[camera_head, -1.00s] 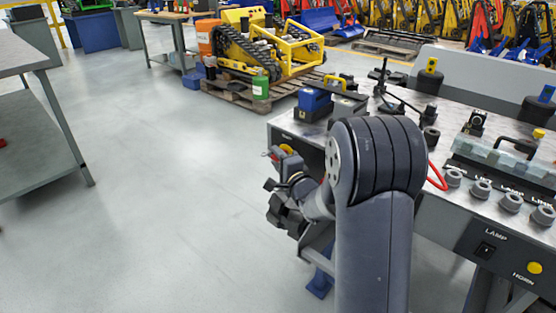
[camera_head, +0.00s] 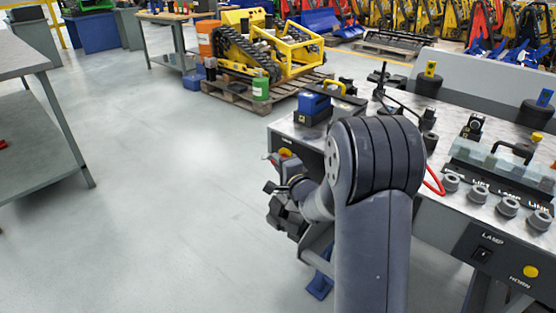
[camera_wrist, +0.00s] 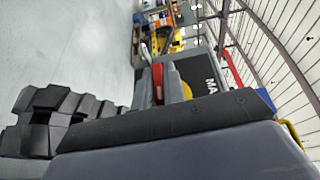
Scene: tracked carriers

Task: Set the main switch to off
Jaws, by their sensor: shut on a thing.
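The main switch shows in the wrist view as a red handle (camera_wrist: 157,84) in front of a yellow disc (camera_wrist: 187,90), on a grey panel (camera_wrist: 203,72) with the letters "MA" visible. My gripper (camera_wrist: 155,90) is at the handle and shut on it. The gripper's body covers the lower part of the panel, so the rest of the label is hidden. In the head view my gripper (camera_head: 275,162) is at the bench's left end, with a little red and yellow showing beside it. My own arm hides most of the switch there, and I cannot read its position.
The bench (camera_head: 300,130) carries a blue-and-black device (camera_head: 313,105), a row of grey knobs (camera_head: 480,194), a lamp switch (camera_head: 487,254) and a yellow horn button (camera_head: 530,271).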

